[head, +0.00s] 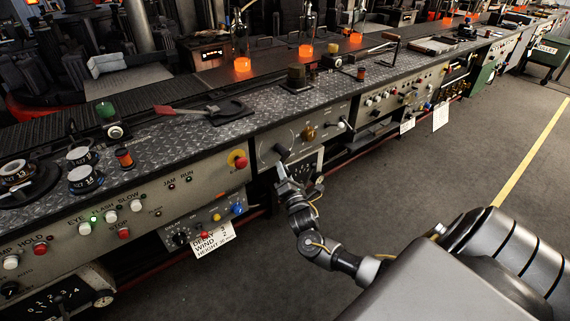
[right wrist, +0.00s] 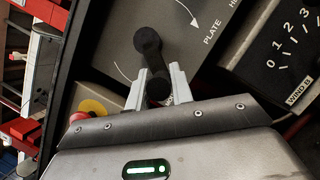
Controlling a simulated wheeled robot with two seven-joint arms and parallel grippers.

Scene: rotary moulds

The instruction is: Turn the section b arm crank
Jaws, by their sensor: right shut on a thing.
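A black crank (right wrist: 148,42) sits on a grey panel marked PLATE, with a curved white line and arrow beside it. Its knob end points down toward my right gripper (right wrist: 158,86), whose two pale fingers are shut on that knob, one on each side. In the head view the crank (head: 280,150) shows small on the console's front face, and my right gripper (head: 283,174) reaches it from below. The fingers partly hide the knob there. My left gripper is not in view.
The long console (head: 215,172) carries buttons and knobs left of the crank, including a red button with a yellow collar (head: 239,161). A brass-coloured knob (head: 308,132) is just right of it. A white label (head: 213,240) hangs lower left. The floor (head: 400,170) in front is clear.

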